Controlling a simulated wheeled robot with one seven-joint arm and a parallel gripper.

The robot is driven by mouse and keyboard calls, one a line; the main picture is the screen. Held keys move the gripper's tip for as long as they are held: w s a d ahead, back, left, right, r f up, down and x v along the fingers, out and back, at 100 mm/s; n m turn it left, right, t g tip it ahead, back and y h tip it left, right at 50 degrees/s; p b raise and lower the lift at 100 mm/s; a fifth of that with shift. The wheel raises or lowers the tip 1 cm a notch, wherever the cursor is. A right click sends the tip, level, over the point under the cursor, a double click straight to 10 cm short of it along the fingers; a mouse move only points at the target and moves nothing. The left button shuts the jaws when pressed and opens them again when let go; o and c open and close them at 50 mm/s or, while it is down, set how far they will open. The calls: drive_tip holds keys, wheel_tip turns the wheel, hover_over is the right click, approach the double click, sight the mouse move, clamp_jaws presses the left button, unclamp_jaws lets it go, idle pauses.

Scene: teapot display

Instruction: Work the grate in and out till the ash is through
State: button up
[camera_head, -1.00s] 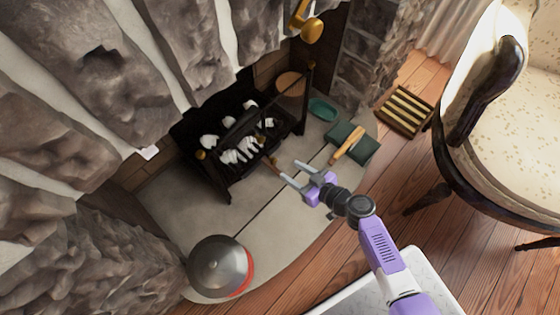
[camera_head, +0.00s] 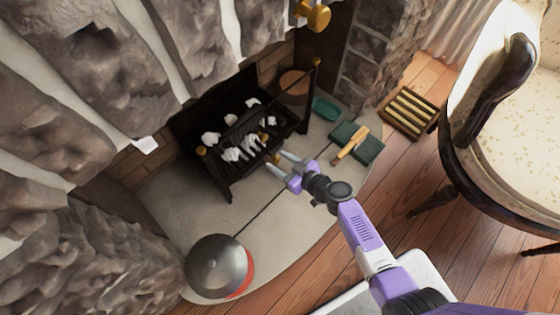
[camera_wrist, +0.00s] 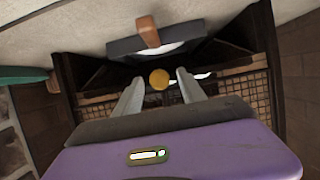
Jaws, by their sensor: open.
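The black iron grate (camera_head: 226,188) stands in the fireplace with several white-grey lumps (camera_head: 235,153) in it. My gripper (camera_head: 277,161) is open at the grate's front right, its fingers pointing at it. In the wrist view, a round brass knob (camera_wrist: 159,79) shows between the open fingers (camera_wrist: 160,88), and no contact is visible. A dark piece with a brown grip (camera_wrist: 148,31) lies beyond the fingers; I cannot tell if it is part of the grate. Wire mesh (camera_wrist: 235,88) shows behind. Whether ash lies below is hidden.
A dark green mat (camera_head: 371,152) with a wooden-handled brush (camera_head: 350,146) and a green dish (camera_head: 326,109) lie right of the grate. A metal dome (camera_head: 217,264) stands at front left. A slatted rack (camera_head: 408,109) and chair (camera_head: 505,130) stand right.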

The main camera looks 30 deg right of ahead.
clamp_jaws()
idle(1.3)
